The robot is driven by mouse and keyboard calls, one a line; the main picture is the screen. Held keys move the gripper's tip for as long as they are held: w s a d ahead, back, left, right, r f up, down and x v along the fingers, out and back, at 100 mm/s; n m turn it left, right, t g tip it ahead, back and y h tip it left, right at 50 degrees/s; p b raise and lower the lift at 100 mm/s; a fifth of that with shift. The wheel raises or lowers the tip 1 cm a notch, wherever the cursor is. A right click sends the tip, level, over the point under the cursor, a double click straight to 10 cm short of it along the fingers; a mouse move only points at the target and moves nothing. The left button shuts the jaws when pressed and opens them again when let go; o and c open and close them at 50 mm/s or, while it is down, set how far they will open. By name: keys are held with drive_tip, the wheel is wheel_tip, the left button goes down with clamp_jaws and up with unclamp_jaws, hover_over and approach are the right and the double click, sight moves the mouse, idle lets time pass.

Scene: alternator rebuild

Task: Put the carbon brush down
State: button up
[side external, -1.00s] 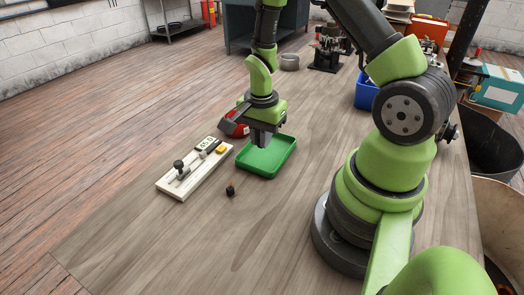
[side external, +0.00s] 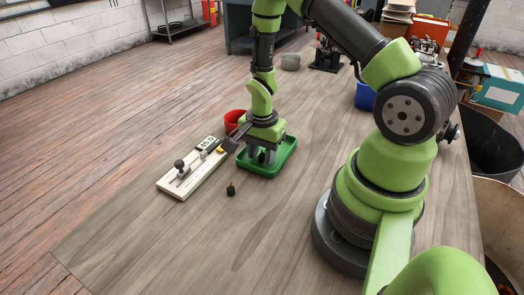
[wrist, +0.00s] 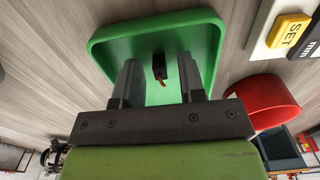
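The carbon brush (wrist: 158,67), a small dark block with a copper-coloured lead, is in the green tray (wrist: 152,27) in the wrist view. My gripper (wrist: 159,72) is open around it, with green showing between the brush and each finger. In the side view my gripper (side external: 262,156) is low inside the green tray (side external: 285,164), and its fingers mostly hide the brush there. Another small dark piece (side external: 231,190) stands on the bench in front of the tray.
A pale gauge board (side external: 186,178) with a display and a yellow button lies left of the tray. A red bin (side external: 234,118) stands behind it, close to my gripper. A blue bin (side external: 366,96) is at the back right. The front bench is clear.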

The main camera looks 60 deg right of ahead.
wheel_tip(320, 180, up, 12)
wheel_tip(320, 180, up, 12)
drive_tip(key=n+t, duration=0.4)
drive_tip(key=n, duration=0.2)
hover_over(262, 154)
drive_tip(key=s+a, duration=0.3)
drive_tip(key=a, duration=0.3)
drive_tip(key=s+a+r+n+t+y, duration=0.2)
drive_tip(key=s+a+r+n+t, duration=0.1)
drive_tip(key=s+a+r+n, duration=0.3)
drive_tip(key=shift+s+r+n, duration=0.25)
drive_tip(key=shift+s+n, duration=0.75)
drive_tip(key=shift+s, duration=0.15)
